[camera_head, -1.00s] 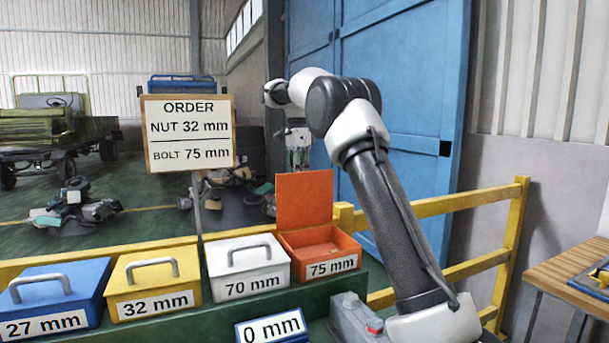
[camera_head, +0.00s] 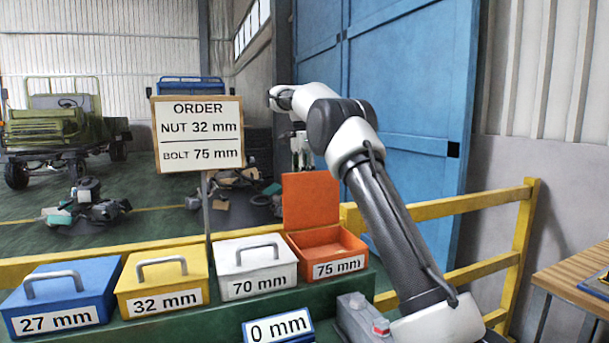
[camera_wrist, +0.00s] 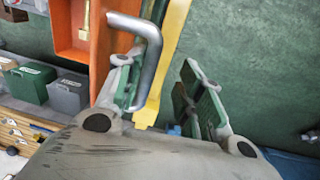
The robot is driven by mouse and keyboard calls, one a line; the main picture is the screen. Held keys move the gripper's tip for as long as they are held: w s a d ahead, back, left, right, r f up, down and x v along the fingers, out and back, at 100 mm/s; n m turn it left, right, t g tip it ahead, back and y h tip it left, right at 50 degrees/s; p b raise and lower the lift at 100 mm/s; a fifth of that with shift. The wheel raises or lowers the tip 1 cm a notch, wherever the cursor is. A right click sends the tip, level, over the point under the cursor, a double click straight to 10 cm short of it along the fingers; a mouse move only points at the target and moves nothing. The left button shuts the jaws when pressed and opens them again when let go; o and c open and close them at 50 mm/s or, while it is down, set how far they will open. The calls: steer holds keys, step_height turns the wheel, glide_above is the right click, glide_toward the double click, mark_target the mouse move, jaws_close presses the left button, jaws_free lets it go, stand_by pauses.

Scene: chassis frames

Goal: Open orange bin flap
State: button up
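The orange bin (camera_head: 327,240), labelled 75 mm, stands at the right end of the bin row in the head view. Its orange flap (camera_head: 310,201) stands upright at the back, and the bin is open. My gripper (camera_head: 302,163) is just above and behind the flap's top edge. In the wrist view, my gripper (camera_wrist: 165,95) has its two green-padded fingers spread apart. The flap's grey handle (camera_wrist: 150,50) reaches down beside the left finger, and its lower end lies at the gap between the fingers. I cannot tell whether they touch. Part of the orange bin (camera_wrist: 72,35) shows at upper left.
A white 70 mm bin (camera_head: 253,266), a yellow 32 mm bin (camera_head: 162,282) and a blue 27 mm bin (camera_head: 62,297) stand to the left, lids shut. An order sign (camera_head: 198,134) stands behind them. A yellow railing (camera_head: 455,204) runs behind the bins.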

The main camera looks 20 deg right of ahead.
steer(key=shift+w+f, duration=0.4)
steer(key=shift+r, duration=0.1)
